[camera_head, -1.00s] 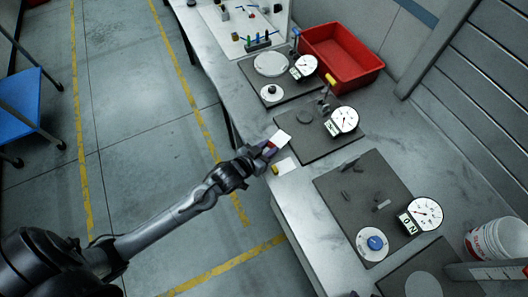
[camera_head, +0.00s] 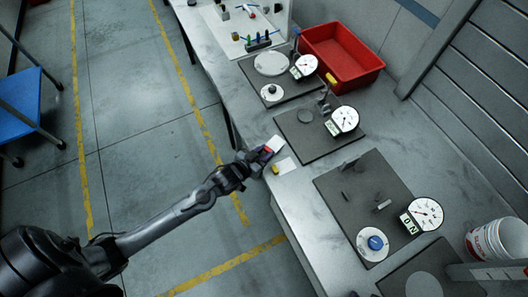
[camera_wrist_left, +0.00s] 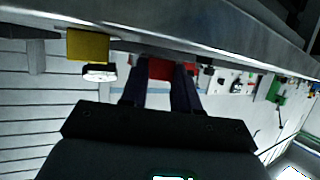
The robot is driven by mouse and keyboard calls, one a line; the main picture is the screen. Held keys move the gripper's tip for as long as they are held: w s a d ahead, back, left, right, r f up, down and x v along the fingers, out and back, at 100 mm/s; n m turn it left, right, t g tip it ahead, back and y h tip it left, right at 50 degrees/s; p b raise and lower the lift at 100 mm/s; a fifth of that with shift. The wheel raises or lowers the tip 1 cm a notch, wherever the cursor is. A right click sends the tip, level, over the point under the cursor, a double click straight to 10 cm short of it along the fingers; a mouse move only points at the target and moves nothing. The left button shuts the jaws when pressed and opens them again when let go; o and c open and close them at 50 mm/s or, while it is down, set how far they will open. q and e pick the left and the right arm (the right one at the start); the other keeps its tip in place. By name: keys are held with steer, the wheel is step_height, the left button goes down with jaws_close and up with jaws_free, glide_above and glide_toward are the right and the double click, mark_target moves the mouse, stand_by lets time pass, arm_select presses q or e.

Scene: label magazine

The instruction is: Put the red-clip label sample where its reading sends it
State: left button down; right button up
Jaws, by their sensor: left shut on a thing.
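The label sample is a small white card (camera_head: 276,143) with a red clip (camera_head: 267,150). My left gripper (camera_head: 263,154) is shut on the red clip, at the front edge of the bench. In the left wrist view the red clip (camera_wrist_left: 160,69) sits between the two dark fingers; the card itself is hard to make out there. A second white card (camera_head: 286,165) with a yellow clip (camera_head: 276,170) lies just beside it at the bench edge. My right gripper is not in view.
Dark plates with dial gauges (camera_head: 345,119) (camera_head: 426,213) (camera_head: 305,66) line the bench (camera_head: 300,205). A red bin (camera_head: 342,57) stands behind the far gauge. A white bucket (camera_head: 498,240) stands at the right. A blue cart (camera_head: 22,104) is on the floor at left.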

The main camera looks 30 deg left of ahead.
arm_select(q)
steer(key=shift+f, duration=0.3)
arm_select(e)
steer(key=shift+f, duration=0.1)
arm_select(q)
steer(key=shift+f, duration=0.25)
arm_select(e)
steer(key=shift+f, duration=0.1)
arm_select(q)
steer(key=c, duration=0.8)
jaws_free()
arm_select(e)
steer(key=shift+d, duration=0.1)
arm_select(q)
steer(key=shift+r, duration=0.1)
